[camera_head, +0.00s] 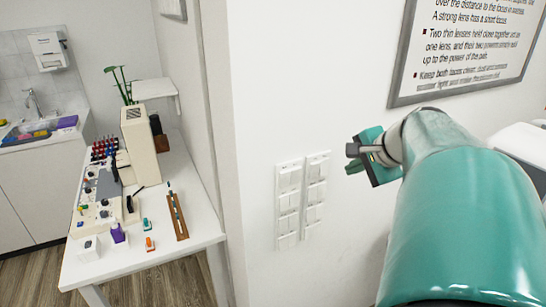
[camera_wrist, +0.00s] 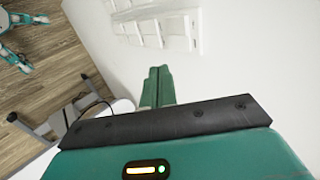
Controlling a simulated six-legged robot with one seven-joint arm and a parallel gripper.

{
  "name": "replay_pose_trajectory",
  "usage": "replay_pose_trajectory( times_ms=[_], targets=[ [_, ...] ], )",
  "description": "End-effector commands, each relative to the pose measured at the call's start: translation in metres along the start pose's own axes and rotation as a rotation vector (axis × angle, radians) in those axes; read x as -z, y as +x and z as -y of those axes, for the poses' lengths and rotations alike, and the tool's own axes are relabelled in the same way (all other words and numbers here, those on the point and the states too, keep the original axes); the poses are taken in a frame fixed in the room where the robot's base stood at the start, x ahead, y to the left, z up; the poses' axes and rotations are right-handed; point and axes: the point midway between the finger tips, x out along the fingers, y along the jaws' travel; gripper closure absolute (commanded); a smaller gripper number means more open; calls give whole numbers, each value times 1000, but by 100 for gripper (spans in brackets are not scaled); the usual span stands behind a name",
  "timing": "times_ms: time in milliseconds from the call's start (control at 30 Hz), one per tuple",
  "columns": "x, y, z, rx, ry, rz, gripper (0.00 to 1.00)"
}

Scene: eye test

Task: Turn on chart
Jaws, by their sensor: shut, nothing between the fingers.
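Two white switch panels are side by side on the white wall, the left panel (camera_head: 288,203) and the right panel (camera_head: 316,192). Each carries several white rocker switches in a column. Any labels are too small to read, and I cannot tell which switch belongs to the chart. Switches also show at the top of the wrist view (camera_wrist: 160,28). My gripper (camera_head: 354,158) is to the right of the panels and above their middle in the head view. Its green fingers (camera_wrist: 157,86) are shut and empty, pointing toward the panels, apart from them in the wrist view.
A framed text board (camera_head: 470,45) hangs on the wall above my arm. A white table (camera_head: 190,235) with a beige device (camera_head: 142,143) and small tools stands left. A sink counter (camera_head: 40,140) is behind it. The wall around the panels is clear.

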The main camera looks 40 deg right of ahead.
Motion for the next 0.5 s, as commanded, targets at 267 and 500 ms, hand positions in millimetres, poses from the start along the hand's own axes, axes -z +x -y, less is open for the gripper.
replay_pose_trajectory(
  times_ms=[267,500],
  targets=[
    [0,-41,1,1,0,-1,100],
    [0,-46,-1,-1,1,0,100]
  ],
)
